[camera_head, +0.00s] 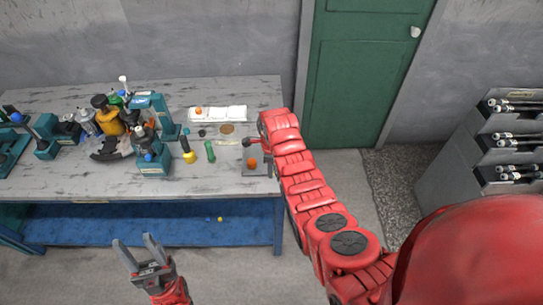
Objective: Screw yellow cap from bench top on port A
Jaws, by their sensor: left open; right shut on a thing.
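My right gripper (250,142) reaches over the right end of the bench top (100,187). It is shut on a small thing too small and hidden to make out. Below it, an orange round piece (252,162) sits on a grey plate (255,172). My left gripper (137,249) is open and empty, low in front of the bench, with its fingers pointing up. A teal stand with motor parts (153,160) is on the bench, left of my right gripper. I cannot make out port A. No yellow cap shows clearly on the bench top.
A yellow-and-black tool (188,150) and a green tool (210,151) lie right of the stand. A white tray (222,114) is behind them. Two small yellow-orange pieces (214,219) are on the blue lower shelf. The bench's front left is clear. A grey rack (490,175) stands far right.

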